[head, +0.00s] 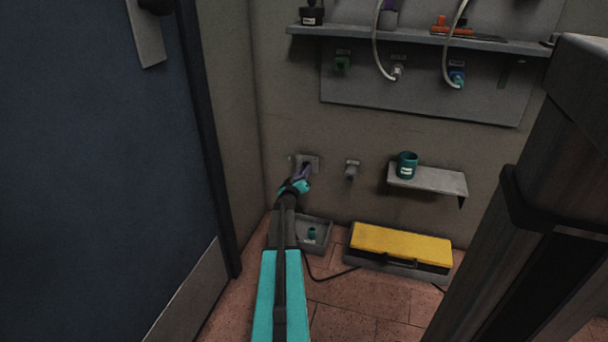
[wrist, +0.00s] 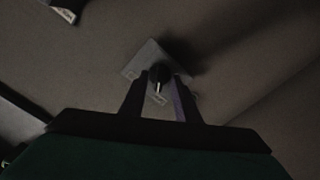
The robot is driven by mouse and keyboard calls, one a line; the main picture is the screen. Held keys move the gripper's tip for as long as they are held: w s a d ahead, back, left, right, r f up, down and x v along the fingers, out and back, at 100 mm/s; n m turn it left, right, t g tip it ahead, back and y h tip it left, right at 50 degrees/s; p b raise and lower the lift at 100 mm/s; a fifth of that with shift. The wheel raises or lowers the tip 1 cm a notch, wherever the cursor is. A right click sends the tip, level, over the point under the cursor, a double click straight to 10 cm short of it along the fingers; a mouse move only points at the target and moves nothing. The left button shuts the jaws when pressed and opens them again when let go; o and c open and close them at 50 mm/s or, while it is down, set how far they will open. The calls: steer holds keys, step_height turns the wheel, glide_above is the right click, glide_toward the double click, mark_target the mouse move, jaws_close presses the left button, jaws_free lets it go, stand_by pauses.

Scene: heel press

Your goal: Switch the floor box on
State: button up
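The floor box (head: 401,243), with a yellow top and a dark front on a grey base, stands on the tiles against the wall. A dark cable runs from it to the left. My gripper (head: 304,172) is at a small grey wall plate (head: 311,161) left of and above the box. In the wrist view the plate (wrist: 147,58) carries a dark knob (wrist: 159,73) with a pale mark. The gripper fingers (wrist: 160,89) lie along both sides of the knob, with little or no gap. The gripper partly hides the plate in the head view.
A grey tray (head: 325,229) with a small teal item lies on the floor beside the box. A teal cup (head: 406,165) stands on a low shelf (head: 430,181). A grey wall fitting (head: 351,169) sits right of the plate. A blue door (head: 90,180) is at left.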

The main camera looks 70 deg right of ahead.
steer(key=shift+d, duration=0.4)
jaws_close()
steer(key=shift+m, duration=0.3)
steer(key=shift+w+f+m+p, duration=0.1)
steer(key=shift+m+p, duration=0.95)
steer(key=shift+m, duration=5.55)
